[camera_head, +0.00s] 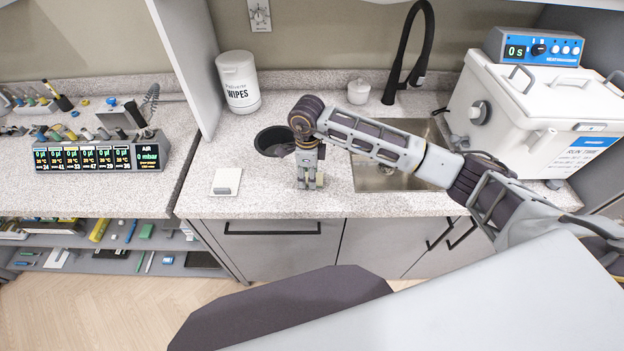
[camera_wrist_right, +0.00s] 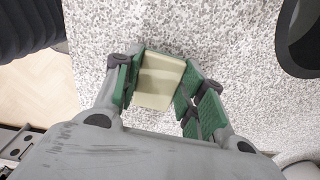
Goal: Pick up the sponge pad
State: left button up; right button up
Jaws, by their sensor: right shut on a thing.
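The sponge pad (camera_wrist_right: 160,80) is a cream-coloured block between the green-padded fingers of my right gripper (camera_wrist_right: 161,92) in the wrist view. The fingers are shut on its two sides, and the speckled counter shows beyond it. In the head view my right gripper (camera_head: 311,182) points down at the counter's front part, left of the sink. The pad is mostly hidden by the fingers there. I cannot tell whether it touches the counter. My left gripper is not in view.
A white square item (camera_head: 227,182) lies to the left. A wipes tub (camera_head: 238,82) stands at the back.

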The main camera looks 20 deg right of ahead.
jog(key=shift+r, duration=0.15)
notch_tip(320, 180, up, 10)
jog(key=b, duration=0.2)
dwell(0.6)
dwell(0.4)
jog(key=shift+c, duration=1)
jog(key=shift+f+n, duration=0.2)
jog(key=shift+n, duration=0.1)
